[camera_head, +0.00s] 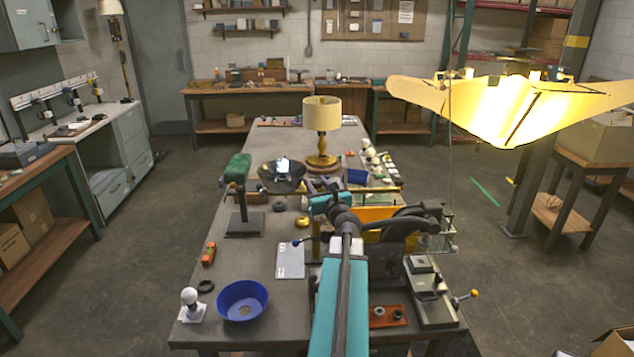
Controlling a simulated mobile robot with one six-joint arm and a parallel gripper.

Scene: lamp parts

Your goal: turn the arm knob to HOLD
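I cannot pick out the arm knob or a HOLD mark for certain. A dark stand (245,222) with an upright post and a small joint at its top stands left of my arm. A dark bowl-shaped shade (272,181) with a bright white piece in it sits just behind. A small yellow round part (302,223) lies right of the stand. A lever with a yellow ball end (470,295) sticks out at the bench's right edge. My arm reaches forward over the bench from the bottom middle. Its links hide the gripper's fingers, so their state does not show.
On the bench (225,265) are a blue bowl (242,316), a white bulb on a square base (191,303), a grey plate (290,260) and a yellow table lamp (322,140). A large lit shade (520,108) hangs at right. The bench's front left is partly clear.

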